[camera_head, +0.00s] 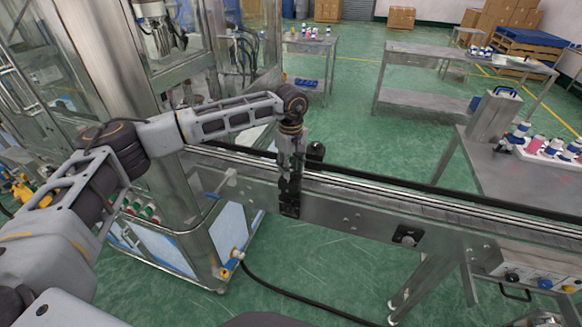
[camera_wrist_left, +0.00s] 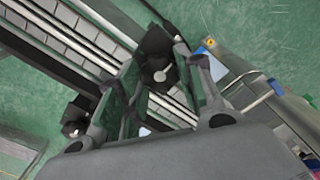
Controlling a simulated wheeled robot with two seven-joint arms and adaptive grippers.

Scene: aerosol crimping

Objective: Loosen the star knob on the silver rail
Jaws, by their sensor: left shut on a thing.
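The silver rail (camera_head: 372,192) runs along the conveyor, from the machine at left toward the lower right. My left gripper (camera_head: 290,203) points down at the rail's near side. In the left wrist view my left gripper (camera_wrist_left: 157,62) has its fingers on both sides of a dark knob (camera_wrist_left: 158,76) with a pale round centre, and is shut on it. The fingers hide part of the knob, so its star shape is not clear. In the head view the gripper covers this knob. My right gripper is in neither view.
Another black knob-like part (camera_head: 316,151) stands close to the right of my left wrist. A black fitting (camera_head: 408,236) sits on the conveyor's front face. A glass-sided machine (camera_head: 190,60) stands close at left. A control panel (camera_head: 535,275) is at lower right.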

